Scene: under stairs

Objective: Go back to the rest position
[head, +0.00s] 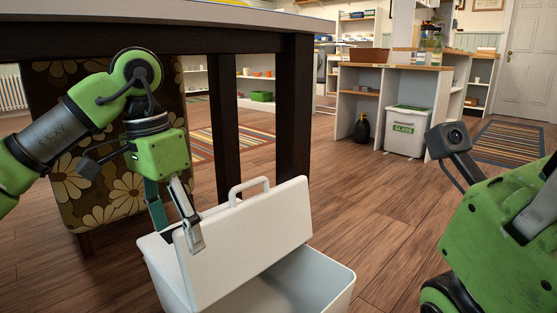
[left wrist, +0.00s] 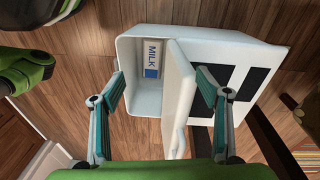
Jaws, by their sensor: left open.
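My left gripper (head: 178,225) is open, pointing down at the left end of a white box (head: 327,290) on the wood floor. The box's white lid panel (head: 255,235), with a loop handle on top, stands tilted up. In the left wrist view my open left gripper (left wrist: 163,90) has its two fingers spread, with the box (left wrist: 128,75) and the lid's edge (left wrist: 177,95) between them in the picture. I cannot tell whether a finger touches the lid. A milk carton (left wrist: 152,58) lies inside the box. My right arm shows at the right, but its gripper does not.
A table (head: 160,38) with dark legs stands over the left side, close to my left arm. A flowered chair (head: 70,200) is behind that arm. Floor to the right of the box is clear.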

